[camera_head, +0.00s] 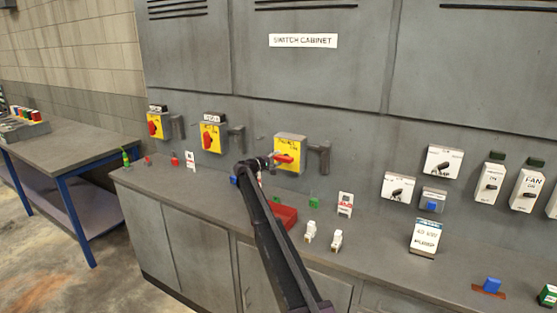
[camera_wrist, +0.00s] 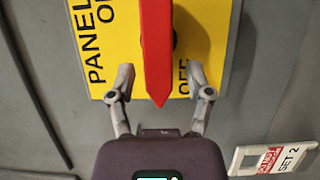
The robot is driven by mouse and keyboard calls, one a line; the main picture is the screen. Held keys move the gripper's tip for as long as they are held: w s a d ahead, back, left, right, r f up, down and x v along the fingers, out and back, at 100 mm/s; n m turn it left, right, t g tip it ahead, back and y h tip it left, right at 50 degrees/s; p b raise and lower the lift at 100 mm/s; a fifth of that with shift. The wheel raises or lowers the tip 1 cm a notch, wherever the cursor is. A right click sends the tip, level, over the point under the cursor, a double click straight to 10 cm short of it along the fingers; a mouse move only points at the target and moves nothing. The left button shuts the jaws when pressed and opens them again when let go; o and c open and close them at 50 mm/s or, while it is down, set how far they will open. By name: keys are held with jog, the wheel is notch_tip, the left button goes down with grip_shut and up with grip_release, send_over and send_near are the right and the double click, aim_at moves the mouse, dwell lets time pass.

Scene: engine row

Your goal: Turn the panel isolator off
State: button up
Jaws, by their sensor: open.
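The panel isolator (camera_head: 289,141) is a yellow plate on a grey box, the rightmost of three on the cabinet wall. Its red handle (camera_head: 285,159) lies about level in the head view. In the wrist view the red handle (camera_wrist: 157,50) stands upright over the yellow plate (camera_wrist: 108,48), its pointed end downward. The sideways lettering reads PANEL at left and OFF at right, beside the handle. My gripper (camera_wrist: 159,82) is open, one finger on each side of the handle's pointed end. Visible gaps separate the fingers from it. In the head view my gripper (camera_head: 264,163) is at the isolator's left side.
Two similar isolators (camera_head: 212,137) (camera_head: 157,124) are to the left, with grey brackets beside them. A red tray (camera_head: 285,216), white tags and small parts lie on the counter (camera_head: 165,187) below. Pump and fan switches (camera_head: 438,161) are at right. A bench (camera_head: 65,143) stands left.

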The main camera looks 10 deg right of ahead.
jog(key=v, duration=1.1)
jog(key=shift+s+a, duration=0.15)
jog(key=shift+a, duration=0.15)
jog(key=s+d+f+m+g+y, duration=0.1)
jog(key=s+d+f, duration=0.3)
jog(key=s, duration=0.5)
jog(key=s+d+f+m+g+y, duration=0.1)
jog(key=s+d+f+g+y, duration=0.2)
jog(key=s+d, duration=0.3)
jog(key=s+d+f+m+g+y, duration=0.2)
jog(key=s+d+f, duration=0.3)
jog(key=s, duration=0.9)
jog(key=shift+s+f+g+y, duration=0.3)
jog(key=shift+f+g, duration=0.1)
jog(key=shift+f, duration=0.15)
jog(key=s+f+g+y, duration=0.1)
jog(key=s+f+y, duration=0.1)
jog(key=s, duration=0.7)
jog(key=s+a+f+m+g+y, duration=0.1)
jog(key=s+y, duration=0.2)
jog(key=s, duration=0.6)
jog(key=s+a+f+m+y, duration=0.1)
jog(key=s+f+y, duration=0.1)
jog(key=s, duration=0.7)
jog(key=shift+s+a+f+g+y, duration=0.2)
jog(key=shift+s+f+g+y, duration=0.15)
jog(key=shift+y, duration=0.45)
